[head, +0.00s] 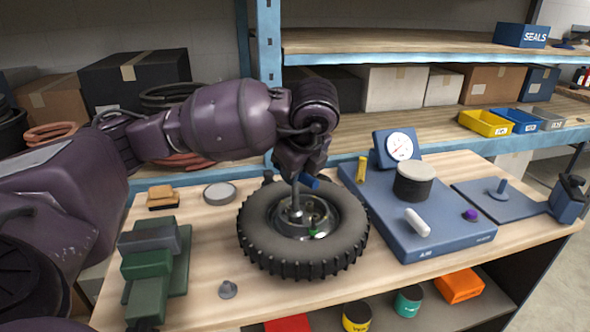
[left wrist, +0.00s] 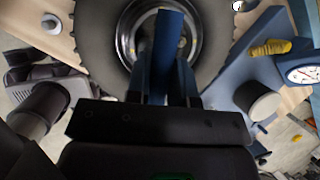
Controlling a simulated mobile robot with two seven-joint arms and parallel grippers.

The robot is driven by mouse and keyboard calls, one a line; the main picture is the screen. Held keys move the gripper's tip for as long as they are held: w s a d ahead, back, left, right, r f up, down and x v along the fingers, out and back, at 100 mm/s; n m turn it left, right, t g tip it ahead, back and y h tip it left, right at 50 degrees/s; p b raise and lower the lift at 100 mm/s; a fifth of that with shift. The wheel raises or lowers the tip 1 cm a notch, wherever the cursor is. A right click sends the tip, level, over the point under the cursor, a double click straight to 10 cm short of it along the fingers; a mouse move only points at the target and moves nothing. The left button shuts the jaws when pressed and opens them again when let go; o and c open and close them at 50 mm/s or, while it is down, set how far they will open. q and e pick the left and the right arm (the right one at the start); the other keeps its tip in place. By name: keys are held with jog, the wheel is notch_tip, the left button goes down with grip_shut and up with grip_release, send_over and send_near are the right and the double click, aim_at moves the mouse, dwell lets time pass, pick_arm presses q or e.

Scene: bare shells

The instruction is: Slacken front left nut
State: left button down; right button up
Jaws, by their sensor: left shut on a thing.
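A black tyre on a metal hub (head: 262,252) lies flat on the workbench, and its rim shows at the top of the left wrist view (left wrist: 100,35). A small green piece (head: 312,235) sits at the front of the hub. My left gripper (head: 303,178) is above the hub, pointing down, shut on a blue bar-like tool (left wrist: 168,40). A grey upright post (head: 295,205) stands below the gripper at the hub; I cannot tell whether the tool touches it. The front left nut cannot be made out. My right gripper is not in view.
A blue base plate (head: 440,235) with a gauge (head: 398,147), cylinder and white grip is close on the right. Shelves with boxes are behind. The bench's front strip is mostly clear.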

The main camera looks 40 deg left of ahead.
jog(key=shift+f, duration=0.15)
pick_arm(q)
jog(key=shift+r, duration=0.1)
jog(key=shift+n+g+p, duration=0.3)
jog(key=shift+n+p, duration=0.35)
jog(key=shift+n, duration=0.15)
jog(key=shift+n+p, duration=0.4)
jog(key=shift+p, duration=0.1)
jog(key=shift+g, duration=0.3)
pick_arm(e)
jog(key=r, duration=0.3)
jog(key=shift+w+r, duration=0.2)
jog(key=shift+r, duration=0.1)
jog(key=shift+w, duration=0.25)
